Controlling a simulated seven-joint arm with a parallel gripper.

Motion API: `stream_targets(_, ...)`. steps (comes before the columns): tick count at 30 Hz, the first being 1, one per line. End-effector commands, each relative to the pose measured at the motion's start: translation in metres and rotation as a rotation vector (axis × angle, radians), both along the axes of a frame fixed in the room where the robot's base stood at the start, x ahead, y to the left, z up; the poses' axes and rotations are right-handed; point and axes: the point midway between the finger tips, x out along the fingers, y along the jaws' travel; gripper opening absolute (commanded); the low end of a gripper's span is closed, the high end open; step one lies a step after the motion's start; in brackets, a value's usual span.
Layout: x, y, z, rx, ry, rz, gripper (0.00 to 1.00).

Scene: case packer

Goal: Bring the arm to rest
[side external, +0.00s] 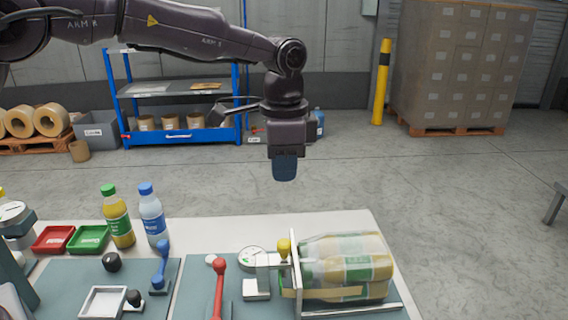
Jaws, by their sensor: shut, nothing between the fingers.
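My gripper (285,168) hangs from the arm, pointing straight down. Its blue-grey fingers are shut with nothing held. It is well above the worktable (215,234), over the table's back edge in the picture, and touches nothing. Below it and to the right, a clear-wrapped pack of bottles (345,268) with yellow-green labels lies on its side against an upright white plate (296,272).
A yellow bottle with a green cap (118,220) and a clear bottle with a blue cap (152,218) stand at the table's back left. Red (54,239) and green (88,239) trays lie beside them. A red-knobbed lever (218,285) and a blue handle (161,265) rise from the front.

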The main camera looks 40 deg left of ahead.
Motion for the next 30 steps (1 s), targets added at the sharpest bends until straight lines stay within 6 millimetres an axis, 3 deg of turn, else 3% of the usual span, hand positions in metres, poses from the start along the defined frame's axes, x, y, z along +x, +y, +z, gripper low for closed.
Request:
stream_targets(14,0.001,-0.001,0.004,-0.004,-0.009,0.027,0.00)
stream_targets(17,-0.007,0.001,-0.014,0.000,0.012,0.090,0.00)
stream_targets(20,-0.027,0.011,-0.013,0.002,0.011,0.161,0.00)
stream_targets(26,-0.081,0.047,0.016,-0.016,-0.053,0.340,0.00)
stream_targets(30,-0.127,0.075,0.036,-0.043,-0.122,0.469,0.00)
